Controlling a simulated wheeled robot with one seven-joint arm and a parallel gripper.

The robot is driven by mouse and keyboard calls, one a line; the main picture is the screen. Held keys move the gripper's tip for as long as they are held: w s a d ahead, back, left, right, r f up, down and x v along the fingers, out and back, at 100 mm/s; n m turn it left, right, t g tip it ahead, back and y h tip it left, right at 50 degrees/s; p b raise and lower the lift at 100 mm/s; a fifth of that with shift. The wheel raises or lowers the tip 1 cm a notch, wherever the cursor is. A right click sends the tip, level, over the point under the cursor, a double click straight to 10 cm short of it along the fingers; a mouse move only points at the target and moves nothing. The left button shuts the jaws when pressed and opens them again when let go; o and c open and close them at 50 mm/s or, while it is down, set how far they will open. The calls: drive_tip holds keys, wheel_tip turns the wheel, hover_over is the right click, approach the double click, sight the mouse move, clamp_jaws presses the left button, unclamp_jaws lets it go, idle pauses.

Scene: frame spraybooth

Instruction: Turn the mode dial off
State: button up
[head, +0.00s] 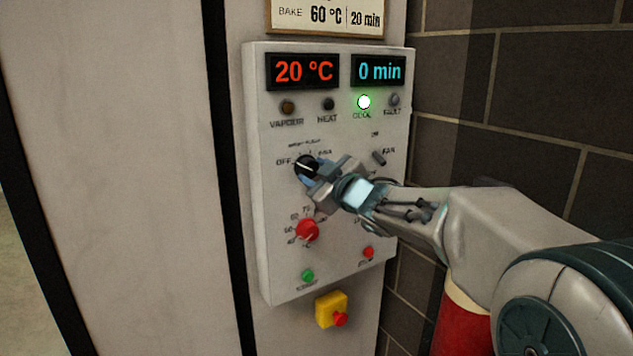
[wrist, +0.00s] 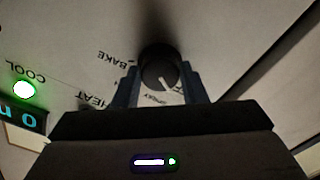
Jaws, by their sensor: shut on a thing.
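The mode dial (head: 305,165) is a round black knob with a white pointer line, on the pale control panel (head: 275,225). OFF is printed to its left, a small label above it and BAKE to its right. My gripper (head: 312,172) is shut on the dial from the lower right. In the wrist view, where the print is upside down, the fingers flank the dial (wrist: 158,68). Its pointer aims down and slightly right there, near the small spray label.
The display reads 20 °C and 0 min, and the green COOL lamp (head: 363,102) is lit. A fan switch (head: 379,158), red knob (head: 307,230), green button (head: 308,276) and red button (head: 368,252) are close by. A yellow box with a red button (head: 331,310) hangs below.

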drive_tip(key=shift+n+b, duration=0.45)
drive_tip(key=shift+n, duration=0.55)
drive_tip(key=shift+c, duration=0.2)
drive_tip(key=shift+o, duration=0.2)
drive_tip(key=o, duration=1)
drive_tip(key=shift+c, duration=0.2)
drive_tip(key=shift+s, duration=0.1)
drive_tip(key=v, duration=1.3)
drive_tip(key=shift+s+d, duration=0.2)
drive_tip(key=shift+d, duration=0.05)
